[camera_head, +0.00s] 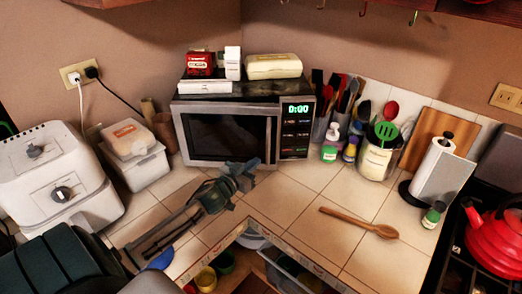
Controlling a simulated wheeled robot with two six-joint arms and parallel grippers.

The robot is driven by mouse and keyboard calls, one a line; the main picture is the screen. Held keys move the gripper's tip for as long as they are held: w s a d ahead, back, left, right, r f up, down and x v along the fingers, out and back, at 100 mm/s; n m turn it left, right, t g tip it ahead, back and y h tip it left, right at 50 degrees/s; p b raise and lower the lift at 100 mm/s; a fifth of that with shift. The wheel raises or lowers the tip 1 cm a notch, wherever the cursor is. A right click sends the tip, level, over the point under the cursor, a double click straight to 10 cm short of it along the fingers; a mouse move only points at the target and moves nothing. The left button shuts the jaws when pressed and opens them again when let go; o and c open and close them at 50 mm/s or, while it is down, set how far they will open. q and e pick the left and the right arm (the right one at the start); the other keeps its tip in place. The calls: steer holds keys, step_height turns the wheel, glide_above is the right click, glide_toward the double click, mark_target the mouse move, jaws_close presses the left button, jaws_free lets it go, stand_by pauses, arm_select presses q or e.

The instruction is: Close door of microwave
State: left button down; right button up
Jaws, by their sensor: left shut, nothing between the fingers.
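The silver and black microwave (296,128) stands in the back corner of the tiled counter, its display reading 0:00. Its door (225,137), with a dark window and a vertical handle (268,139) on the right, looks flush with the front; a small gap cannot be ruled out. My left arm reaches in from the lower left. My left gripper (247,172) is shut and empty, in front of the lower right part of the door, just below the handle. It hides part of the door's bottom edge. Whether it touches the door cannot be told. My right gripper is not in view.
Boxes and packages (273,66) lie on top of the microwave. A white appliance (52,165) and a lidded container (134,150) stand to the left. Utensil jars (376,161), a wooden spoon (358,223) and a paper towel roll (440,172) are to the right. An open drawer (290,268) is below.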

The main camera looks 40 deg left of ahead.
mark_target(267, 153)
arm_select(q)
steer(key=shift+w+r, duration=0.1)
steer(key=shift+w, duration=0.85)
steer(key=shift+w+f+b, duration=0.25)
steer(key=shift+w+b, duration=0.05)
steer(key=shift+b, duration=0.05)
steer(key=shift+w+b, duration=0.5)
steer(key=shift+w, duration=0.25)
steer(key=shift+r, duration=0.1)
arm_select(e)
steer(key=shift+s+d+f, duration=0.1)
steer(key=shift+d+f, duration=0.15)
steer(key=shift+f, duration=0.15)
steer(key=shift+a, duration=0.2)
arm_select(q)
steer(key=shift+d, duration=0.1)
